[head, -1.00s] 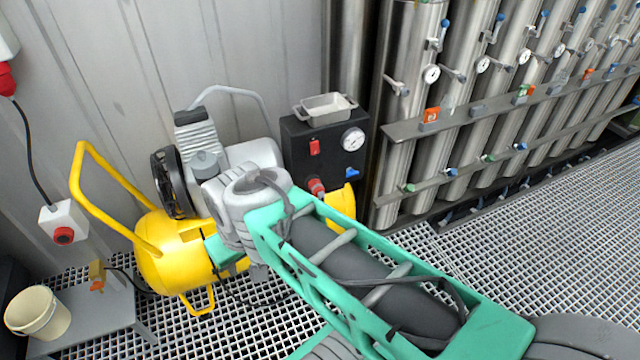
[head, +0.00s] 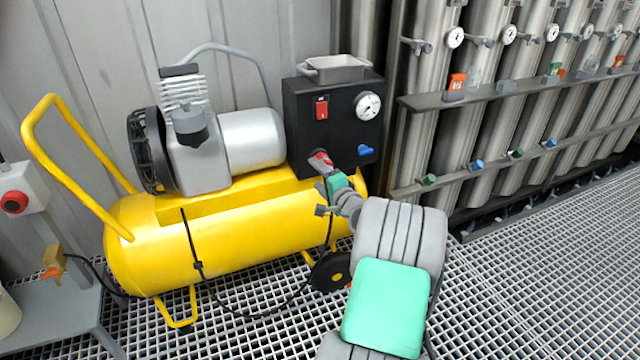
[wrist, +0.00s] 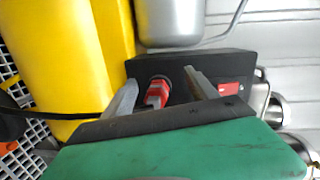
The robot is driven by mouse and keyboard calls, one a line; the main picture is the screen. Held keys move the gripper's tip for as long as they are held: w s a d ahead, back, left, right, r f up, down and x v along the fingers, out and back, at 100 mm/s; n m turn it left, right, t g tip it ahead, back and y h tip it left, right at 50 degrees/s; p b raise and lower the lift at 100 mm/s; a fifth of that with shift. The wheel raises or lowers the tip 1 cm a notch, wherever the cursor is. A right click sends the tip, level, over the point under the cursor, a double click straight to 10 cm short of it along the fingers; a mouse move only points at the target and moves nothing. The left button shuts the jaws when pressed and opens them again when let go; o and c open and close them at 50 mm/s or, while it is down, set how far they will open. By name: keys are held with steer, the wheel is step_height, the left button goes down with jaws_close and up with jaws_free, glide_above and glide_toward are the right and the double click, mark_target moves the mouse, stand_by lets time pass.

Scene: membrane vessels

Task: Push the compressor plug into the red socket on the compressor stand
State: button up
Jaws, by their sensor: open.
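A red connector (head: 320,159), seemingly plug and socket together, sticks out of the front of the black box (head: 300,120) at the compressor's right end. A black cable hangs below it. In the wrist view the red connector (wrist: 157,92) lies between my two open fingers, and I see no clear contact. How deep the plug sits, and where plug ends and socket begins, I cannot tell. My gripper (head: 330,172) is in front of the connector, partly hiding it.
The yellow compressor (head: 230,235) stands on the floor grating. A grey tray (head: 338,68) sits on the black box. An orange plug (head: 52,265) is by the low grey bench (head: 55,315), near a red-buttoned white box (head: 15,200). Steel cylinders (head: 480,110) stand to the right.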

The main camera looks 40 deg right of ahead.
steer(key=s+d+m, duration=0.1)
steer(key=s+d+f+h, duration=0.1)
steer(key=d, duration=0.1)
steer(key=d+f+m+t, duration=0.1)
steer(key=shift+s+d+m+h+b, duration=0.2)
steer(key=shift+s+m+h+b, duration=0.1)
steer(key=shift+s+h+b, duration=0.1)
steer(key=shift+w, duration=0.15)
steer(key=b+x, duration=0.1)
steer(key=x, duration=0.8)
steer(key=shift+f, duration=0.1)
stand_by(0.5)
jaws_close()
stand_by(0.6)
steer(key=v, duration=0.6)
stand_by(1.2)
